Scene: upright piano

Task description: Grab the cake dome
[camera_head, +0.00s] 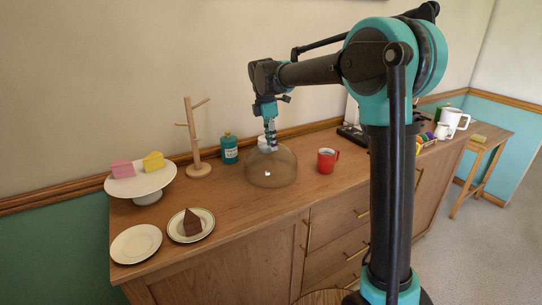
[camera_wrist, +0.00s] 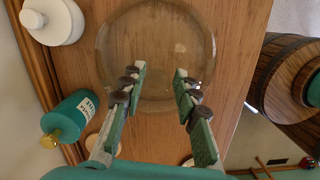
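The cake dome (camera_head: 271,170) is a clear glass dome standing on the wooden sideboard near its back middle. In the wrist view the dome (camera_wrist: 155,30) shows as a round transparent shape with the wood visible through it. My gripper (camera_head: 270,147) points down over the top of the dome. In the wrist view my gripper (camera_wrist: 159,71) is open, with its two green-padded fingers apart and their tips over the dome's near part. Nothing opaque is between them. I cannot tell whether the fingers touch the glass, and the dome's knob is not clear.
A white jar (camera_wrist: 52,22) and a teal bottle (camera_head: 229,149) stand close to the dome. A red mug (camera_head: 327,160) is to its right. A wooden mug tree (camera_head: 195,150), cake stand (camera_head: 140,186) and plates (camera_head: 136,244) are left. The sideboard front is clear.

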